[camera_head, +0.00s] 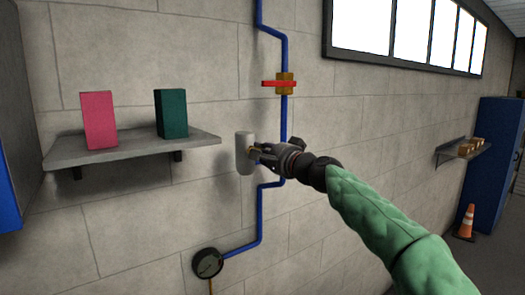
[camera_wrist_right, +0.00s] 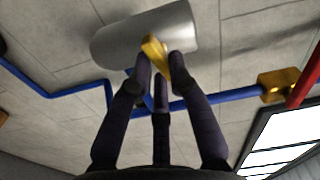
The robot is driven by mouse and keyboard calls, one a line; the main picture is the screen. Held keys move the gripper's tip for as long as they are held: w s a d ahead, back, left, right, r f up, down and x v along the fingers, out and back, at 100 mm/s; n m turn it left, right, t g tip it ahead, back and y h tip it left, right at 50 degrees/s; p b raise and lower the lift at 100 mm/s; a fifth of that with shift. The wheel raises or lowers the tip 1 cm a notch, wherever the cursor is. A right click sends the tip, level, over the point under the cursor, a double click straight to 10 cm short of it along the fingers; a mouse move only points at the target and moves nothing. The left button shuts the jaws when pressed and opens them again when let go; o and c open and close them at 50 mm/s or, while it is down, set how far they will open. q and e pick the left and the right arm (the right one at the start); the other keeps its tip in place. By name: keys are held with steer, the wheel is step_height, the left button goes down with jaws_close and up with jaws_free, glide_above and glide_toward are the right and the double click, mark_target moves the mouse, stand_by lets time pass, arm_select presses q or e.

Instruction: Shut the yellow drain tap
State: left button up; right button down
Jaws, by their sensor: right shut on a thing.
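The yellow drain tap (camera_wrist_right: 155,52) is a short yellow lever on a grey cylindrical body (camera_wrist_right: 120,40). In the head view the grey body (camera_head: 244,153) stands upright against the wall by the blue pipe, and only a bit of yellow shows at my fingertips. My right gripper (camera_head: 257,151) reaches it from the right. In the right wrist view the dark fingers of my right gripper (camera_wrist_right: 160,68) are closed around the yellow lever, which is partly hidden between them. My left gripper is not in view.
Above is a brass valve with a red handle (camera_head: 279,84). A shelf (camera_head: 130,150) at left holds a pink box (camera_head: 98,120) and a green box (camera_head: 171,113). An orange cone (camera_head: 466,222) stands far right.

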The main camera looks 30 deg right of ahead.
steer(key=shift+a+f+m, duration=0.1)
steer(key=shift+f+m, duration=0.05)
steer(key=shift+m, duration=1.05)
steer(key=c, duration=1.1)
jaws_free()
steer(key=shift+w, duration=0.1)
steer(key=shift+c, duration=0.2)
steer(key=shift+w, duration=0.1)
steer(key=s, duration=1.2)
steer(key=shift+d, duration=0.45)
